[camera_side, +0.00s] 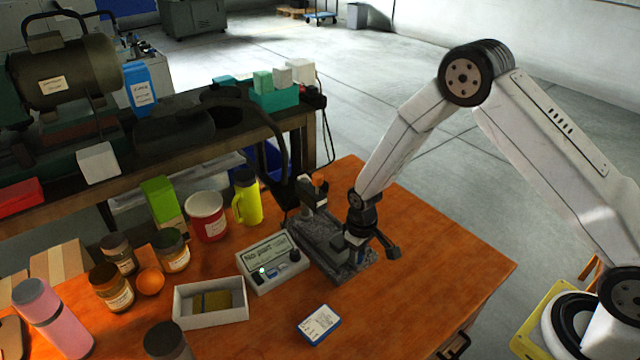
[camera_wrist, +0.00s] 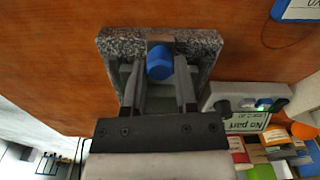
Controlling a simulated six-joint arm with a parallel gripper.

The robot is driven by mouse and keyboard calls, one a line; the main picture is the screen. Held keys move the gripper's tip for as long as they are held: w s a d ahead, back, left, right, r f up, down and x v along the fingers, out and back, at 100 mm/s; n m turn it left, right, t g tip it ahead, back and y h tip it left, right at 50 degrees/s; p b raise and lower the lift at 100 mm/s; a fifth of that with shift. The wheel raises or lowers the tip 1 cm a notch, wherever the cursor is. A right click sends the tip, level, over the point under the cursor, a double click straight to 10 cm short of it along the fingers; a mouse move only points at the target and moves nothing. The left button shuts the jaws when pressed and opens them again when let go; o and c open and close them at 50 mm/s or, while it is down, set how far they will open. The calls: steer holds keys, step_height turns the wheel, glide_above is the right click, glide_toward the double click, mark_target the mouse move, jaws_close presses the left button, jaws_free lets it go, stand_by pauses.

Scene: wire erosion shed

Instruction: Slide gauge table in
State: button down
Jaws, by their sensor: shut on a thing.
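The gauge stands on a speckled granite base (camera_side: 326,262) on the orange bench, with its upright column (camera_side: 306,196) at the rear. In the wrist view the granite base (camera_wrist: 122,42) frames a grey sliding table with a round blue knob (camera_wrist: 160,62). My gripper (camera_side: 352,246) is low over the front right end of the base. In the wrist view my gripper (camera_wrist: 160,72) has its two fingers on either side of the blue knob, shut on it. My fingers and wrist hide much of the table, so its exact slide position cannot be told.
A control box (camera_side: 273,268) reading "No part", with a green light, stands left of the base. The bench's right side is clear.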

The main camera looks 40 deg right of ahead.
stand_by(0.3)
steer(key=shift+w, duration=2.45)
steer(key=shift+c, duration=1.9)
jaws_free()
steer(key=shift+r, duration=0.15)
steer(key=shift+r, duration=3.75)
